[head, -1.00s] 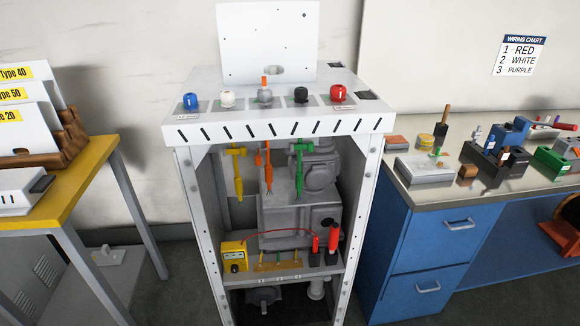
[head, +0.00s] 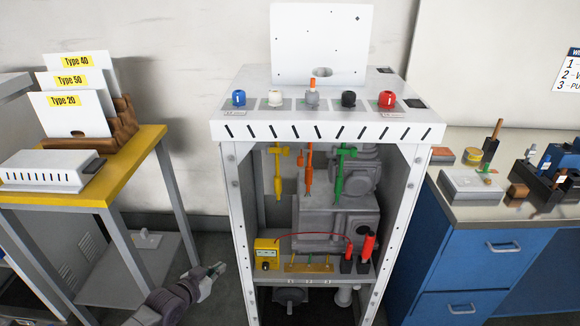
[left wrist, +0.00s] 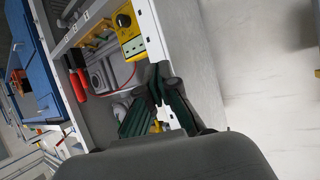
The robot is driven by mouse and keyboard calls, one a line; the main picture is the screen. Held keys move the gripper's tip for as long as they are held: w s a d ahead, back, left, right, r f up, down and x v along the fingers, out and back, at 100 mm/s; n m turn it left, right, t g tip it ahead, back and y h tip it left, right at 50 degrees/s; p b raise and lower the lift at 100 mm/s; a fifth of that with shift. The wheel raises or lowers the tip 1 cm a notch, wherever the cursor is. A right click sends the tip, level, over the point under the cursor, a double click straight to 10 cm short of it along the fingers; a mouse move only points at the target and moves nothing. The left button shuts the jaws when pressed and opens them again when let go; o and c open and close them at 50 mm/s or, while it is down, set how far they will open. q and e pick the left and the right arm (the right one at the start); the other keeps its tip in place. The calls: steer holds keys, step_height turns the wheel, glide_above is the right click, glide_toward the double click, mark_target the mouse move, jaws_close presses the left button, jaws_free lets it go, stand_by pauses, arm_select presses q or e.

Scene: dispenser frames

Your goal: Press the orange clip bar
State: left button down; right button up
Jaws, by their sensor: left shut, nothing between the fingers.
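The orange clip (head: 308,170) hangs under the top of the white dispenser frame (head: 330,129) in the head view, with its wire end pointing down. It hangs between a yellow clip (head: 278,172) and a green clip (head: 342,172). My left gripper (head: 217,270) is low in the head view, left of the frame and well below the orange clip, touching no clip. It is shut and empty. Its dark fingers also show in the left wrist view (left wrist: 163,80), with the frame's side behind them. I cannot make out the orange clip in that view. My right gripper is out of view.
A yellow meter box (head: 266,254) and red cylinders (head: 367,247) stand on the frame's shelf. A yellow-topped table (head: 140,150) with type cards stands left. A blue cabinet (head: 462,265) stands right. Colored knobs line the frame's top.

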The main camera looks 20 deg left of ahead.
mark_target(299, 163)
arm_select(q)
steer(key=d+r+m+t+h, duration=0.1)
steer(key=d+r+h, duration=0.1)
steer(key=r, duration=0.8)
steer(key=w+d+r+m+t+h, duration=0.1)
steer(key=d+r, duration=0.4)
steer(key=r, duration=0.5)
steer(key=d+r+m+t+h, duration=0.1)
steer(key=d+r+m+h, duration=0.1)
steer(key=r, duration=0.8)
steer(key=shift+w+d+r+h, duration=0.2)
steer(key=shift+w+d+h, duration=0.2)
steer(key=shift+d+h, duration=0.55)
steer(key=shift+a, duration=0.15)
steer(key=p+x, duration=0.2)
steer(key=x, duration=1.2)
steer(key=shift+p, duration=0.3)
steer(key=shift+d+n+y+p, duration=0.3)
steer(key=shift+y+p, duration=0.05)
steer(key=shift+p, duration=0.05)
